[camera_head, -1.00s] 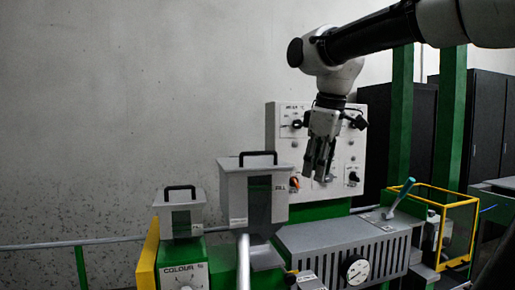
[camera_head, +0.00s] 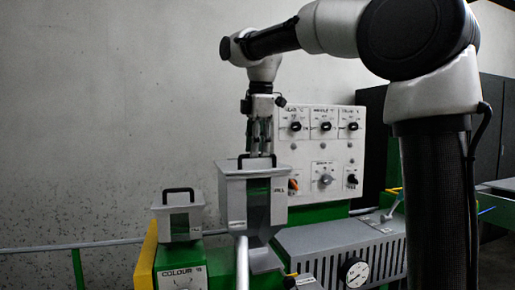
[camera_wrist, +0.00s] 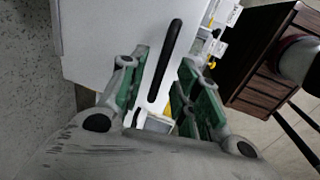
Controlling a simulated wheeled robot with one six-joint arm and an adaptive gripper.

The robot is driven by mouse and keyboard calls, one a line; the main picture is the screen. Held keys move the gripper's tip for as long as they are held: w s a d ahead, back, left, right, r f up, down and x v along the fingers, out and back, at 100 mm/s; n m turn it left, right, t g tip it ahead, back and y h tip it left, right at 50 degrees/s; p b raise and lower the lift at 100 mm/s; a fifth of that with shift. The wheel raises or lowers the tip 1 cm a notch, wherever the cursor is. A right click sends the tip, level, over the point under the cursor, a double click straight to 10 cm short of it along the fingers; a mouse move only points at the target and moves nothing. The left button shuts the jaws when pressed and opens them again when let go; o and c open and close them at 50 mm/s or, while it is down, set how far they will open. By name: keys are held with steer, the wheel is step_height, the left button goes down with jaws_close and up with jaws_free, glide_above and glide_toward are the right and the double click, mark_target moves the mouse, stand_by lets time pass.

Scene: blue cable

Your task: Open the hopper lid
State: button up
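The larger grey hopper (camera_head: 237,202) stands in the middle of the head view with its flat lid closed on top. The lid's black handle (camera_head: 241,160) is partly hidden behind my fingers. My gripper (camera_head: 261,150) points straight down right above this lid. In the wrist view the pale lid (camera_wrist: 100,35) fills the upper middle, and its black bar handle (camera_wrist: 168,55) runs between the two fingers of my gripper (camera_wrist: 158,72). The fingers are apart, one on each side of the handle. I cannot tell whether they touch it.
A smaller grey hopper (camera_head: 180,219) with its own black handle stands to the left on the green machine. A control panel (camera_head: 325,150) with knobs stands close behind on the right. A grey slotted housing (camera_head: 335,245) lies to the right. The wall side at upper left is free.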

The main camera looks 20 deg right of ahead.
steer(key=shift+f, duration=0.35)
jaws_close()
steer(key=shift+r, duration=0.1)
